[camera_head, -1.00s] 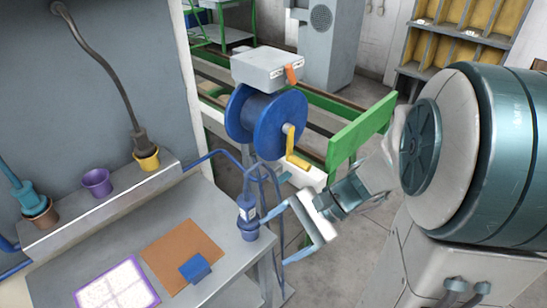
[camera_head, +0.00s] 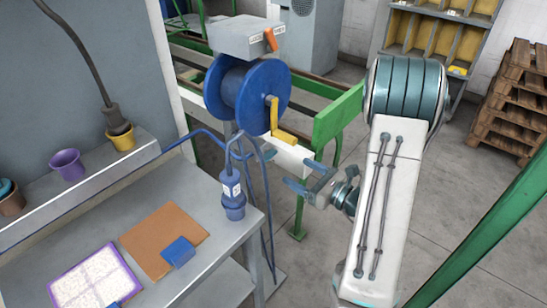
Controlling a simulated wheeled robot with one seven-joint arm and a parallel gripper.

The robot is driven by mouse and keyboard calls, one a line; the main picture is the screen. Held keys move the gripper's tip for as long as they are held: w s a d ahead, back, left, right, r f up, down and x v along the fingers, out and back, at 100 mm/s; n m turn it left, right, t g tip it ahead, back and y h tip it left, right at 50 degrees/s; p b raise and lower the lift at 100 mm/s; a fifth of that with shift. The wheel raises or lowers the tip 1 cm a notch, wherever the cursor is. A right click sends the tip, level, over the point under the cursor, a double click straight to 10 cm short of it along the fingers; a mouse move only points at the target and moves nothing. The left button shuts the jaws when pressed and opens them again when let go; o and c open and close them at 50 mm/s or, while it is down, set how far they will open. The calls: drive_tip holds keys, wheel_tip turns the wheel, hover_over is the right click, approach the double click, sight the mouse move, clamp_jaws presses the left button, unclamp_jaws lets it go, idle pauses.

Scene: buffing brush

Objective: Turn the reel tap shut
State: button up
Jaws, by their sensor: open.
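A blue reel (camera_head: 245,95) stands behind the bench, with a yellow crank (camera_head: 280,120) on its right side. A grey box (camera_head: 243,36) sits above it. A small orange lever (camera_head: 270,40), which looks like the reel tap, is on the box's right front, near small labels too small to read. The lever is tilted. My gripper (camera_head: 306,178) is open and empty, below and right of the yellow crank. It is apart from the orange lever, with fingers pointing left.
A grey bench (camera_head: 150,205) at left holds a blue plug-like fitting (camera_head: 232,195), a brown board (camera_head: 160,240), a blue block (camera_head: 178,252) and a white pad (camera_head: 95,285). A green frame (camera_head: 335,115) stands beside the reel. Pallets (camera_head: 515,100) are at right. Floor is clear at right.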

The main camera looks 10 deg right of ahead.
sight(272, 157)
drive_tip(key=p+x, duration=0.1)
drive_tip(key=x, duration=0.9)
drive_tip(key=c, duration=1)
